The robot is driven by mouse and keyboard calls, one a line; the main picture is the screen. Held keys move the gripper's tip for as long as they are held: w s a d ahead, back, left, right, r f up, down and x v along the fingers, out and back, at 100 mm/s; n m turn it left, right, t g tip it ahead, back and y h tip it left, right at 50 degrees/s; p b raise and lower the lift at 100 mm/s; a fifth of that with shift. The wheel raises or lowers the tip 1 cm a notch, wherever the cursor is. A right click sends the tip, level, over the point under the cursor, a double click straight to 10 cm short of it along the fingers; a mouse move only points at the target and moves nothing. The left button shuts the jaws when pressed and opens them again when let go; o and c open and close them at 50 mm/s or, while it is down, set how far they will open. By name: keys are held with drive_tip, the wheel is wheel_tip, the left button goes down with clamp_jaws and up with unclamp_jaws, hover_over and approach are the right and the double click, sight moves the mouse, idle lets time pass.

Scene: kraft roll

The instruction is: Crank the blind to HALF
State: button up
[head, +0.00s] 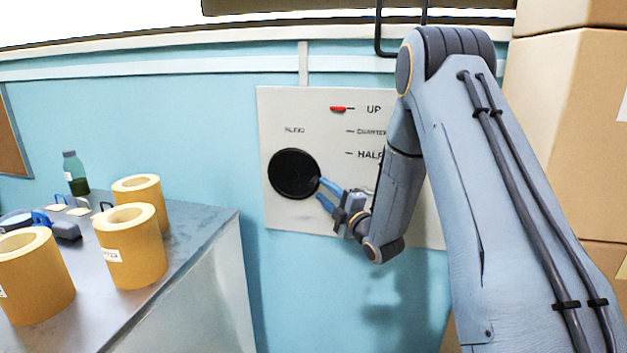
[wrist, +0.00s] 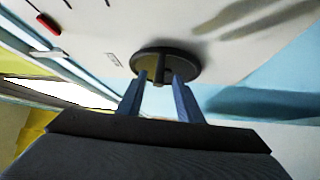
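The blind's crank is a round black disc (head: 294,173) on a pale wall panel (head: 285,115); it also shows in the wrist view (wrist: 182,60). A red marker (head: 338,109) on the panel is level with the UP label; QUARTER and HALF labels (head: 369,155) sit below it. My gripper (head: 320,188) is at the disc's right edge. In the wrist view its two blue fingers (wrist: 159,76) stand apart on either side of a small dark handle (wrist: 158,73) on the disc, with gaps visible. My arm covers the panel's right part and lower labels.
A grey table (head: 205,235) at the left holds several tan paper rolls (head: 135,255) and a green bottle (head: 74,172). Cardboard boxes (head: 565,110) are stacked at the right. A dark blind edge (head: 290,6) shows at the top. The wall below the panel is clear.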

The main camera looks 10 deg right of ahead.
sight(313, 181)
drive_tip(key=p+x, duration=0.2)
drive_tip(key=x, duration=0.5)
clamp_jaws()
